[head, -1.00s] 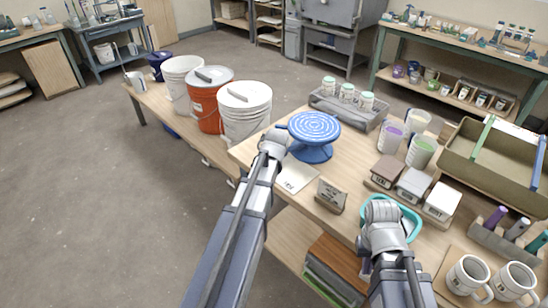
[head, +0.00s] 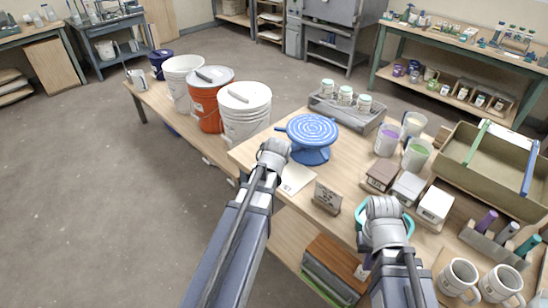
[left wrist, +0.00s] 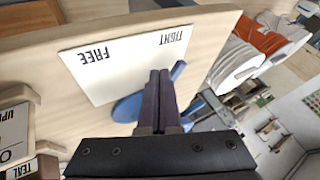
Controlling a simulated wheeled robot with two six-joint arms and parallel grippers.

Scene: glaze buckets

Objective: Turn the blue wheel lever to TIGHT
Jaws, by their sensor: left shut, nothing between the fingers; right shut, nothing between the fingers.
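The blue wheel (head: 311,131) stands on the workbench, with a ringed round top on a flared foot. A short blue lever (head: 281,129) sticks out at its left side. In the left wrist view, a blue lever end (left wrist: 179,70) shows behind the fingers, by the word TIGHT on a white card (left wrist: 110,75) that also reads FREE. My left gripper (left wrist: 158,80) is shut and empty in front of card and lever; I cannot tell if it touches the lever. In the head view, its wrist hides its fingers. My right gripper (head: 383,208) is shut, over a teal bowl (head: 409,222).
White buckets (head: 246,112) and an orange bucket (head: 209,97) stand left of the wheel. A grey tray of jars (head: 347,112) is behind it. Cups (head: 417,153), labelled boxes (head: 409,187), a wooden tote (head: 488,165) and mugs (head: 458,278) crowd the right.

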